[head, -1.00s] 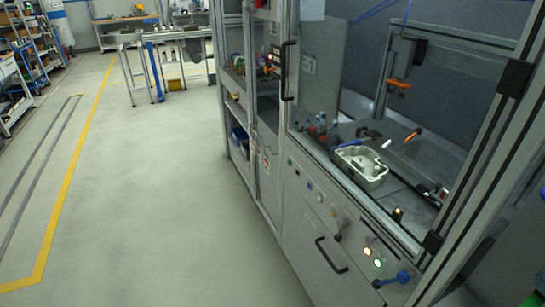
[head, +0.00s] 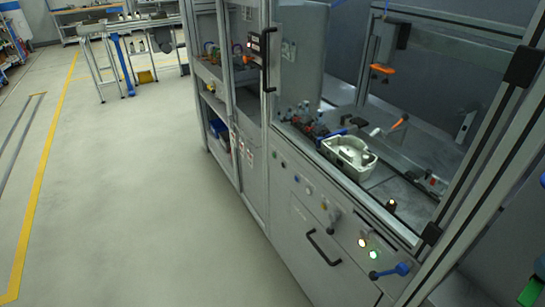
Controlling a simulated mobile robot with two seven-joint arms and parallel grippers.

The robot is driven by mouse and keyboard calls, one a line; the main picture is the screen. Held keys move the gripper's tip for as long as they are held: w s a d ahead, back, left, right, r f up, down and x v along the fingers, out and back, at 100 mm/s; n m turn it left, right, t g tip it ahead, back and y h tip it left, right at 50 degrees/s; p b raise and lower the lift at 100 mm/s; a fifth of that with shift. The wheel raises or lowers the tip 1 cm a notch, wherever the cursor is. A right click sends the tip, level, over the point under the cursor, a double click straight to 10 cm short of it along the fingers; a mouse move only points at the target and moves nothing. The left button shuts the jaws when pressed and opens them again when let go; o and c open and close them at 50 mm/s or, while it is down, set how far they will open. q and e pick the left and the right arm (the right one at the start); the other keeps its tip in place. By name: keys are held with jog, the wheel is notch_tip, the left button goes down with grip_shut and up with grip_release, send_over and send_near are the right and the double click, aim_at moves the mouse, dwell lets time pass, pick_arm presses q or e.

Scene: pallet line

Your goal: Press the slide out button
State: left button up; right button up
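Several buttons sit on the grey front panel (head: 300,205) of the machine, below its open work bay. Neither of my grippers shows in the head view.
A pale grey tray-like housing (head: 335,148) sits in the bay. A blue-handled lever (head: 390,271), a dark knob (head: 332,218) and a black drawer handle (head: 323,248) stick out from the front. Open grey floor (head: 140,200) lies to the left.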

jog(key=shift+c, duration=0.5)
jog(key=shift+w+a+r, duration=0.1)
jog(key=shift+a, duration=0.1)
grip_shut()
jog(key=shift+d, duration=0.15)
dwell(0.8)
